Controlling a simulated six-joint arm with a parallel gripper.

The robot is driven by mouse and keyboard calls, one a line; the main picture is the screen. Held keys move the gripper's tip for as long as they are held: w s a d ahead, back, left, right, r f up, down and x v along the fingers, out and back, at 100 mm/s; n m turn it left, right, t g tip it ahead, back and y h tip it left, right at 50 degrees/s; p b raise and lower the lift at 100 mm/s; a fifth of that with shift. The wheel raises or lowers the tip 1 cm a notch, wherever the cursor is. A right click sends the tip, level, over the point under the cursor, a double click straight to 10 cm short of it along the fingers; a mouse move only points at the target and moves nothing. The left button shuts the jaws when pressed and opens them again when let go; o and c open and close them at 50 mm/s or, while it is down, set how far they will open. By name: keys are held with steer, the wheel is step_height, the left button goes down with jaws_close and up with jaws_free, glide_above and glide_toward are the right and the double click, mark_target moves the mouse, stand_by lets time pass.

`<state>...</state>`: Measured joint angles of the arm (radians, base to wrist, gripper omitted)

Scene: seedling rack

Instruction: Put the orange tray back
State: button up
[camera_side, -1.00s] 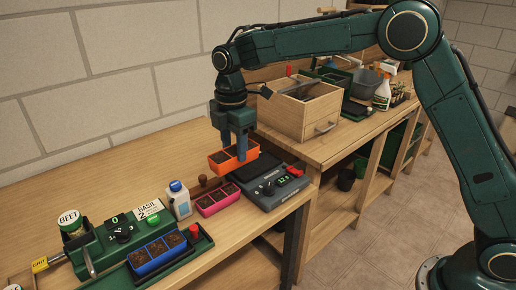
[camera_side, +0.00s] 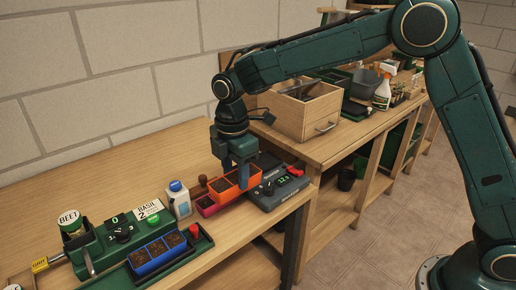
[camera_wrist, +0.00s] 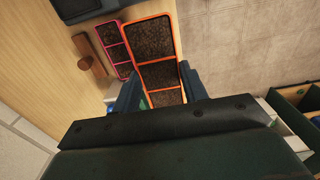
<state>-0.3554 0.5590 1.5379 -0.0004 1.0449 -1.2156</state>
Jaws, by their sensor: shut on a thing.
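My gripper (camera_side: 237,172) is shut on the orange tray (camera_side: 226,192), a soil-filled tray with several cells. It holds the tray between the pink tray (camera_side: 205,206) and the grey device, covering part of both in the side view. I cannot tell whether its underside touches the bench. In the wrist view, the orange tray (camera_wrist: 157,72) lies between my fingers (camera_wrist: 160,90), close beside the pink tray (camera_wrist: 114,48). The blue tray (camera_side: 157,253) sits in a green holder (camera_side: 200,243) at the front left.
The grey device (camera_side: 280,188) with a red lever is just right of the orange tray. A white bottle with a blue cap (camera_side: 179,200) and a brown knobbed wooden tool (camera_wrist: 90,58) are nearby. A wooden drawer box (camera_side: 305,114) stands behind. Bare bench lies toward the wall.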

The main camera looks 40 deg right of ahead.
steer(key=shift+f, duration=5.4)
steer(key=shift+f, duration=0.6)
steer(key=o, duration=1.2)
steer(key=shift+r, duration=0.15)
step_height(320, 180, up, 14)
steer(key=shift+f, duration=0.25)
